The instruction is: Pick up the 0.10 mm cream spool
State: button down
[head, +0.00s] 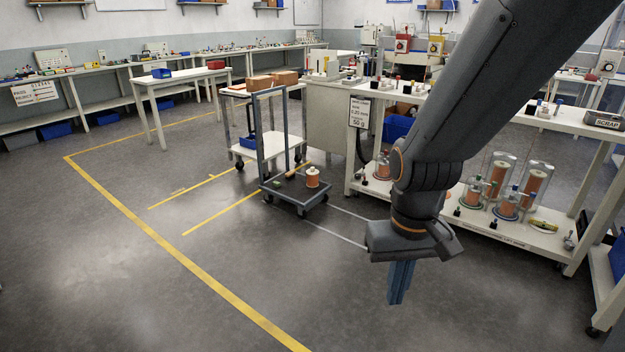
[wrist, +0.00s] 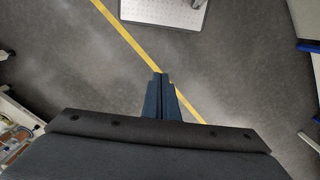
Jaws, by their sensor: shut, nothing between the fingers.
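My gripper (head: 401,284) points down over bare floor at the front middle of the head view, its blue fingers shut and empty. The fingers also show closed in the wrist view (wrist: 161,96). A spool with copper-coloured winding and pale ends (head: 313,177) stands upright on the low grey trolley (head: 287,200), left of and beyond my gripper. Other copper-coloured spools (head: 535,186) stand under clear domes on the lower shelf at right, and another (head: 383,164) is near the shelf's left end. No size marking is legible on any spool, so I cannot tell which is 0.10 mm cream.
A white table (head: 180,82) stands at left. Yellow lines (head: 180,238) mark the open floor at left and front.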

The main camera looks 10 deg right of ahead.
aim_at(311, 173)
jog(key=u, duration=0.3)
jog(key=i, duration=2.8)
jog(key=z, duration=0.45)
jog(key=i, duration=1.65)
jog(key=z, duration=0.5)
